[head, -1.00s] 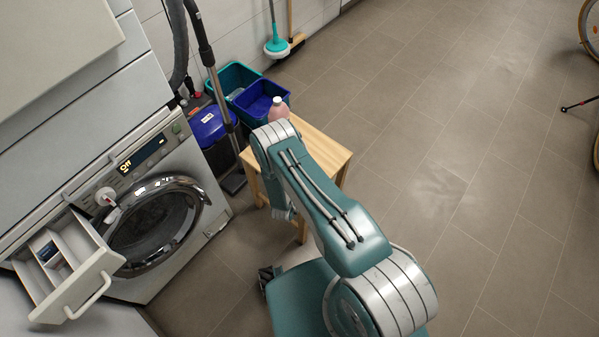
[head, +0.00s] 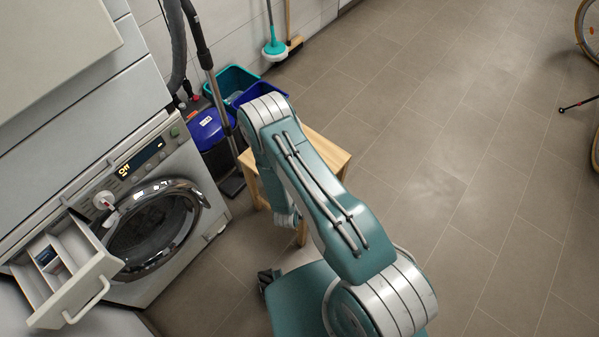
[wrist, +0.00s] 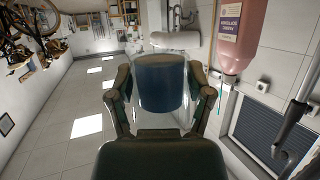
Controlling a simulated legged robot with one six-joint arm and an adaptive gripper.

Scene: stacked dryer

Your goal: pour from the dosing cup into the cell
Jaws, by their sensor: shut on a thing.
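In the wrist view my gripper (wrist: 160,105) is shut on the dosing cup (wrist: 160,65), a clear cup with dark blue showing inside it. Its fingers press on both sides of the cup. In the head view the arm's upper link hides the gripper and cup. The detergent drawer (head: 88,291) is pulled out of the washing machine at the left. Its cells (head: 55,262) are open to above, divided by pale walls. The gripper is not over the drawer in any view.
The washing machine (head: 165,160) has a round door and a lit display. A wooden stool (head: 325,150) stands behind my arm. A pink bottle (wrist: 242,40) is close to the cup in the wrist view. Bins (head: 208,128) and a vacuum tube (head: 205,60) stand beyond.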

